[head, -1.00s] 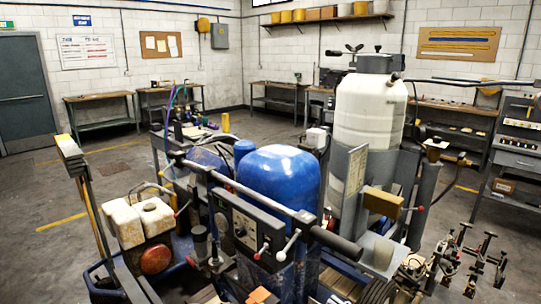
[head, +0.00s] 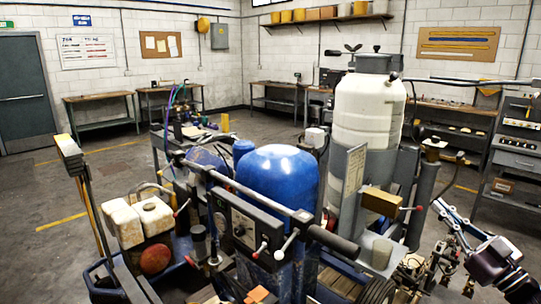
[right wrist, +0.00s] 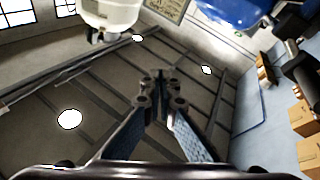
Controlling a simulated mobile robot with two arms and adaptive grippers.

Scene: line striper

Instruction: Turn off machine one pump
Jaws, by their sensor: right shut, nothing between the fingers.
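The line striper stands in front of me with a rounded blue tank (head: 278,172) and a tall white tank (head: 368,112). Its dark control panel (head: 240,226) has small dials or switches and levers with red and white knobs, below a handlebar with a black grip (head: 333,240). I cannot tell which control is the pump's. My right gripper (head: 440,206) is at the lower right, beside the machine and apart from the panel. In the right wrist view its fingers (right wrist: 160,80) meet at the tips, shut and empty. My left gripper is not in view.
A yellowish block (head: 381,201) and a red-knobbed lever (head: 418,208) stick out on the machine's right side, near my right gripper. A white jug-like container (head: 153,217) is at the left. Workbenches line the walls. Open floor lies at the left.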

